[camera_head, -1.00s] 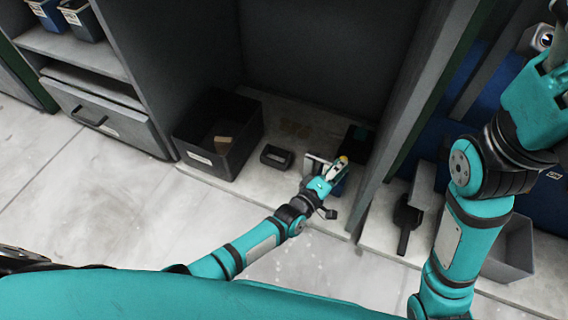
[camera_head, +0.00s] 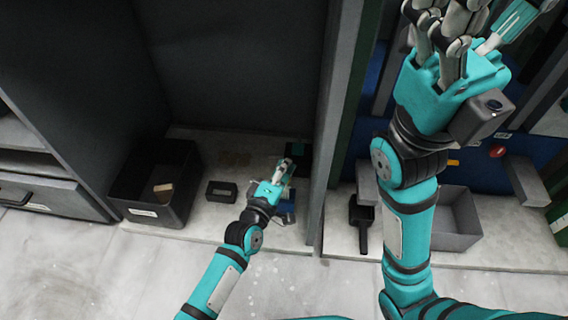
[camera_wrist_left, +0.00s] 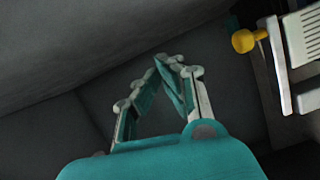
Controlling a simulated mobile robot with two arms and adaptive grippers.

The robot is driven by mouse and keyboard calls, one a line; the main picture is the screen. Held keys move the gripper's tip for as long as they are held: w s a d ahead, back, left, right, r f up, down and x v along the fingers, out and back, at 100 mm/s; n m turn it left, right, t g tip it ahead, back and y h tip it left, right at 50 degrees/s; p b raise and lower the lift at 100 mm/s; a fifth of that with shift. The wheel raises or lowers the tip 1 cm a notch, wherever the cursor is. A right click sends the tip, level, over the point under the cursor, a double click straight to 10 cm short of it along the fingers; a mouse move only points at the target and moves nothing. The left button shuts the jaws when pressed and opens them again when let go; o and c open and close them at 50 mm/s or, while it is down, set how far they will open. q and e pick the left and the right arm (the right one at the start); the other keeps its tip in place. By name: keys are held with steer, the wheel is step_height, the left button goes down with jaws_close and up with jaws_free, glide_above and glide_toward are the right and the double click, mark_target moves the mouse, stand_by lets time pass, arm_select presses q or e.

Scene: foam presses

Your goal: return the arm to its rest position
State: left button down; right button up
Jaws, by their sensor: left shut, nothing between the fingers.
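My left arm comes in from the bottom left of the head view. Its teal left gripper (camera_head: 284,168) is over the shelf bay, beside the bay's right upright. It also shows in the left wrist view (camera_wrist_left: 168,62), where its two fingers meet at the tips with nothing between them. A yellow knob (camera_wrist_left: 243,41) on a pale slotted fixture (camera_wrist_left: 285,60) stands to the right of the fingers, apart from them. My right gripper (camera_head: 445,22) is raised close to the camera at the upper right; its fingertips are cut off or overlapping.
A dark bin (camera_head: 128,190) with a tan block (camera_head: 163,189) stands at the bay's left. A small black tray (camera_head: 221,191) lies between bin and gripper. The grey upright (camera_head: 322,150) bounds the bay on the right. A grey bin (camera_head: 458,240) stands beyond it.

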arm_select(q)
steer(key=shift+r, duration=0.6)
